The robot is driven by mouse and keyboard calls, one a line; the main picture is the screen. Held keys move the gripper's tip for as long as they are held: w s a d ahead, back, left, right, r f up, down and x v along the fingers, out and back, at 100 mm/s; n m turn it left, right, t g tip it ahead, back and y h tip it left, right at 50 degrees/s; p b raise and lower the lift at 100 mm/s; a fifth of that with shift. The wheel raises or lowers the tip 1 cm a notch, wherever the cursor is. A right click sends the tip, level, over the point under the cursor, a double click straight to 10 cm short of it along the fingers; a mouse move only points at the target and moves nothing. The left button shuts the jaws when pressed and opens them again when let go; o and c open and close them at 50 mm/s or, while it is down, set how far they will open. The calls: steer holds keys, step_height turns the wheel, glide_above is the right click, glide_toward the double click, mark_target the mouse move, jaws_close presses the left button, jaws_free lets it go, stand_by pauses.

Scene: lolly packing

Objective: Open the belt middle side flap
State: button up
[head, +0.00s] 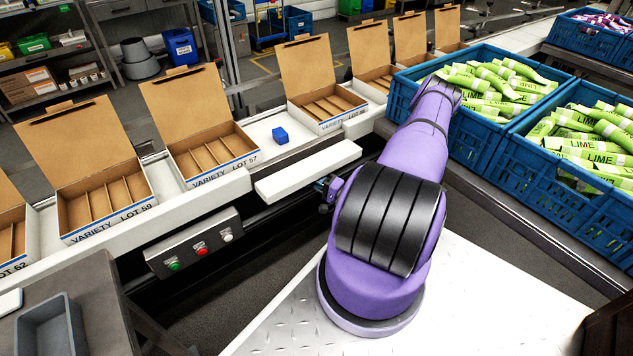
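The belt middle side flap (308,171) is a long white panel at the near edge of the belt, between two white side rail sections. Its broad face shows and it juts out towards me from the line of the rails, so it looks folded outward. My gripper (324,187) is small and dark at the near edge of the flap, low and right of its middle. My purple arm hides part of it. I cannot tell whether it touches the flap or whether its fingers are open.
A button panel (200,245) hangs below the left rail. Blue crates (484,136) of lime lollies stand at right. A grey tray (50,328) is at lower left.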

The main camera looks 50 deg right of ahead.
steer(key=shift+c, duration=0.3)
jaws_close()
steer(key=shift+s+a+r+m+g, duration=0.15)
steer(key=shift+r+m+g, duration=0.4)
steer(key=shift+g, duration=0.55)
steer(key=shift+o, duration=0.3)
jaws_free()
steer(key=shift+s, duration=0.1)
steer(key=s+d, duration=0.1)
steer(key=s, duration=0.9)
steer(key=shift+s+d+r, duration=0.2)
steer(key=shift+s+d, duration=0.1)
steer(key=shift+d, duration=0.1)
